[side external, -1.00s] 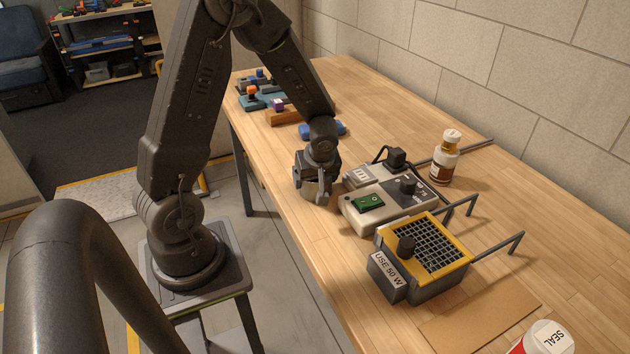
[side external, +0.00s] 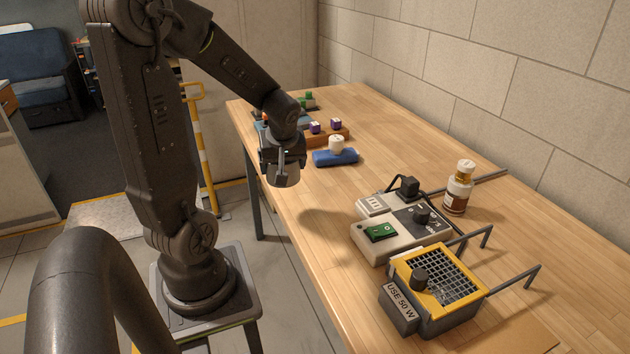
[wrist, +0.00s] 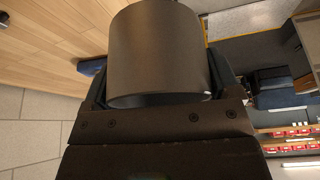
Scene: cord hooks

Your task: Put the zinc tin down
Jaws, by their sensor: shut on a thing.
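My gripper (side external: 283,160) is shut on the zinc tin (side external: 284,177), a plain grey cylinder. In the side external view the tin hangs below the jaws, a little above the table near its left edge, and the jaws hide its upper part. In the wrist view the tin (wrist: 158,55) fills the upper middle, with a dark finger on each side of it. The wooden table (side external: 318,265) has bare top to the right of and below the tin.
The front-left table top is clear.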

